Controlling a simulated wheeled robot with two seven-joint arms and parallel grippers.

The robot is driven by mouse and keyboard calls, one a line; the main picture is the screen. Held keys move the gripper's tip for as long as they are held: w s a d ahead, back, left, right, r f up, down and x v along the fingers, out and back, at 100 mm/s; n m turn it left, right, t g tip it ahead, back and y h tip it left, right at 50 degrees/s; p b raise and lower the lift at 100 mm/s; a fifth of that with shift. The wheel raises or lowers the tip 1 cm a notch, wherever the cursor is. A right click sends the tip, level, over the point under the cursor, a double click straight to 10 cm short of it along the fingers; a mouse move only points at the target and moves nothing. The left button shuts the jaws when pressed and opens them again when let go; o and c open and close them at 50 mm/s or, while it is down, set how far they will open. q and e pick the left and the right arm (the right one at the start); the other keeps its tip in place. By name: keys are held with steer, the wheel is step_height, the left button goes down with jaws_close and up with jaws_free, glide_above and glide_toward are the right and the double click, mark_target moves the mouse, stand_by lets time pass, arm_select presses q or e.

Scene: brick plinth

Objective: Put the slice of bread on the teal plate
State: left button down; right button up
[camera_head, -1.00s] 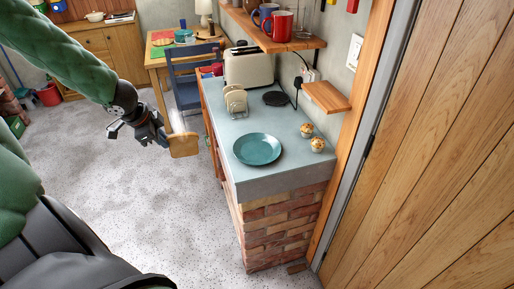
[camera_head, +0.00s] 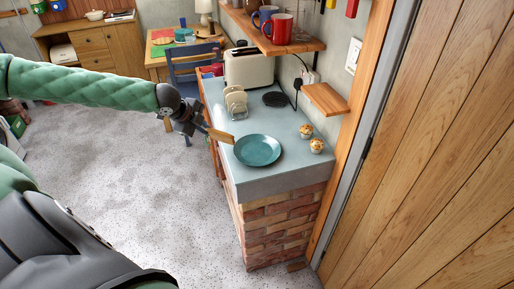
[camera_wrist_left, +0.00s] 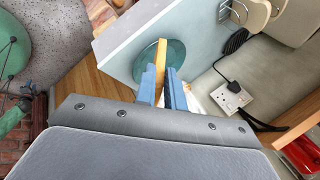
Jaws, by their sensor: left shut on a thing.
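The slice of bread (camera_head: 220,135) is held edge-on in my left gripper (camera_head: 203,128), with its far end beside the left rim of the teal plate. In the left wrist view the slice (camera_wrist_left: 160,62) sticks out beyond the blue fingers of my left gripper (camera_wrist_left: 168,88) and overlaps the plate. The round teal plate (camera_head: 257,150) lies flat and empty on the grey countertop; it also shows in the left wrist view (camera_wrist_left: 177,54). My right gripper is not in view.
A toast rack (camera_head: 236,104) with slices and a cream toaster (camera_head: 248,68) stand behind the plate. Two muffins (camera_head: 316,145) sit to its right. A wooden shelf (camera_head: 325,98) juts from the wall. The countertop (camera_head: 265,185) is clear in front of the plate.

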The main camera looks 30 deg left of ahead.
arm_select(q)
steer(key=w+d+m+t+h+p, duration=0.1)
steer(key=w+d+m+h, duration=0.15)
steer(key=w, duration=0.45)
steer(key=w+d+m+t+h+p, duration=0.1)
steer(key=w+d+m, duration=0.3)
steer(key=w, duration=0.3)
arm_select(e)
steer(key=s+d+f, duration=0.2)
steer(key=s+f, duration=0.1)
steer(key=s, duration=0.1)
arm_select(q)
steer(key=shift+y, duration=0.25)
steer(key=shift+f+b, duration=2.95)
steer(key=shift+f, duration=1.5)
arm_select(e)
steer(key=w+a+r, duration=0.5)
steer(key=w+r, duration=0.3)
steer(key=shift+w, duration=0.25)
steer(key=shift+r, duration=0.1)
arm_select(q)
steer(key=c, duration=1.6)
jaws_free()
steer(key=shift+c, duration=0.2)
